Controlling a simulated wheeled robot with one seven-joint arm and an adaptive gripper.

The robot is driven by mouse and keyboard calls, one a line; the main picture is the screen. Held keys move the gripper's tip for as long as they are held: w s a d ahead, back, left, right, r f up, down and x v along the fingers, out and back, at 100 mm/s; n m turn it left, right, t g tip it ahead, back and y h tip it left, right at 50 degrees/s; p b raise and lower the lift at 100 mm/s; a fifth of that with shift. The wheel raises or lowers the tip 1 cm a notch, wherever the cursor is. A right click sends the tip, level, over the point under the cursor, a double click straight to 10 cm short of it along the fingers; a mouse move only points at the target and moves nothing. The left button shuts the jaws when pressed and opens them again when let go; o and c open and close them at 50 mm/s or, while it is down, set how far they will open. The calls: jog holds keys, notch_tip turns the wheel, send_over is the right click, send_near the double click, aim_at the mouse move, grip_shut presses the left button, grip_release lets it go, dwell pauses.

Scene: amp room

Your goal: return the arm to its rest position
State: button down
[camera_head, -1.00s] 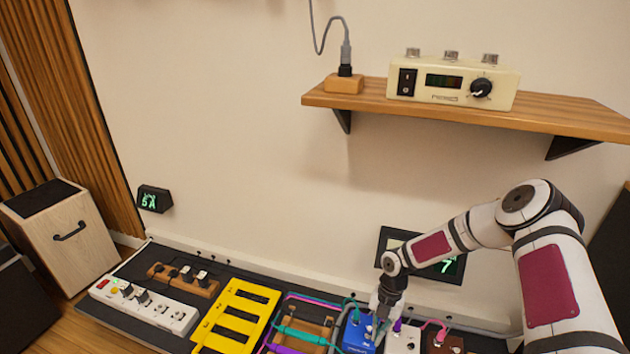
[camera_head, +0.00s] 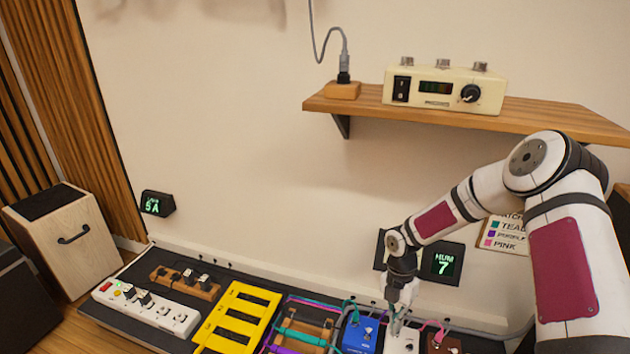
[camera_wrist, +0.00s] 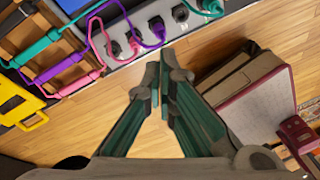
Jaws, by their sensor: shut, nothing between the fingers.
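My arm reaches in from the right in the head view. My gripper (camera_head: 397,318) points down over the pedals on the board, close to the white pedal (camera_head: 402,341), with the blue pedal (camera_head: 360,335) to its left. I cannot tell from the head view whether it touches anything. In the wrist view my gripper (camera_wrist: 160,72) has its fingertips together with nothing between them. Plugs and cables, such as the purple cable (camera_wrist: 128,12), lie just beyond the tips there.
A wooden shelf (camera_head: 545,113) with a cream unit (camera_head: 445,87) juts from the wall above my arm. A yellow frame (camera_head: 238,318) and a white power strip (camera_head: 146,309) lie on the board to the left.

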jog(key=s+d+r+m+h, duration=0.1)
jog(key=s+r+m, duration=0.35)
jog(key=r, duration=0.65)
jog(key=s+d+r+m+h, duration=0.1)
jog(key=s+r+m, duration=0.35)
jog(key=r, duration=0.55)
jog(key=s+d+r+m+h, duration=0.1)
jog(key=s+r+m, duration=0.35)
jog(key=r, duration=0.65)
jog(key=s+a+r+m+t+y, duration=0.1)
jog(key=s+a+r+m, duration=0.1)
jog(key=s+m, duration=0.45)
jog(key=s+a+r+m+t+y, duration=0.1)
jog(key=s+r+m, duration=0.2)
jog(key=s, duration=0.6)
jog(key=s+a+r+m+t+y, duration=0.15)
jog(key=s+m, duration=0.25)
jog(key=s, duration=0.4)
notch_tip(320, 180, up, 31)
jog(key=t+p, duration=0.3)
jog(key=p, duration=2.5)
jog(key=shift+p, duration=0.4)
jog(key=shift+t+h, duration=0.25)
